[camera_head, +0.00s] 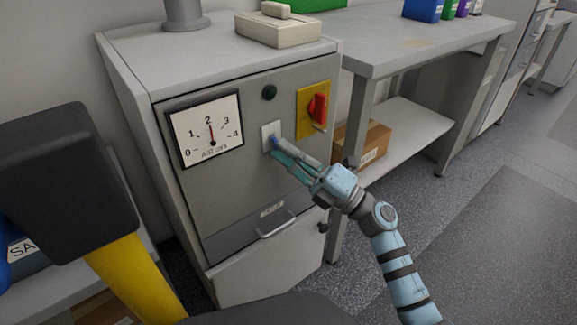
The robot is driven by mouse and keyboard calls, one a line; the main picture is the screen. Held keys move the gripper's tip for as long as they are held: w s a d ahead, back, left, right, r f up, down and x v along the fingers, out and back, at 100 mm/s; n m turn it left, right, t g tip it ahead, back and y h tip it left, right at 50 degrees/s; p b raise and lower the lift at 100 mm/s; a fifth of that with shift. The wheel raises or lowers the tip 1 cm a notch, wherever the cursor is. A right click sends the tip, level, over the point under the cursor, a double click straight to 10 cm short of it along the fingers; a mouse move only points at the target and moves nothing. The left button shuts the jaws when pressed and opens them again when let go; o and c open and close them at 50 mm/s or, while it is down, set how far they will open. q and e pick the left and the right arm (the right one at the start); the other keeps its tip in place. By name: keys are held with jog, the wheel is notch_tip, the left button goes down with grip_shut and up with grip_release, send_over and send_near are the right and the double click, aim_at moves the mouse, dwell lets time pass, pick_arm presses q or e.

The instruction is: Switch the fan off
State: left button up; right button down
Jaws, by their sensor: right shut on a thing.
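The grey cabinet (225,190) stands against the wall. The gauge needle points up, near 2. My left gripper is not in view.
A dark round button (269,92) sits above the switch plate. A drawer handle (273,226) juts out below. A beige box (279,31) lies on the cabinet top. A grey bench (390,50) stands to the right, with a cardboard box (368,143) on its lower shelf.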

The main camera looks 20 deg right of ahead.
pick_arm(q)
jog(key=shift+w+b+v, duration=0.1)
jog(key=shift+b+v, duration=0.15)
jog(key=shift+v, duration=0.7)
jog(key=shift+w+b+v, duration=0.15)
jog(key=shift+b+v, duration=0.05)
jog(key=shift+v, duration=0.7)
pick_arm(e)
jog(key=shift+w+a+f+n+y, duration=0.15)
jog(key=shift+n+y, duration=0.25)
jog(key=shift+y, duration=0.2)
jog(key=shift+d+f+n+y, duration=0.15)
jog(key=shift+n+y, duration=0.25)
jog(key=shift+y, duration=0.2)
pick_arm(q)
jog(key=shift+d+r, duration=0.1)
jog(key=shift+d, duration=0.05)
pick_arm(e)
jog(key=shift+a+t, duration=0.1)
jog(key=shift+t, duration=0.2)
jog(key=c, duration=1.7)
grip_release()
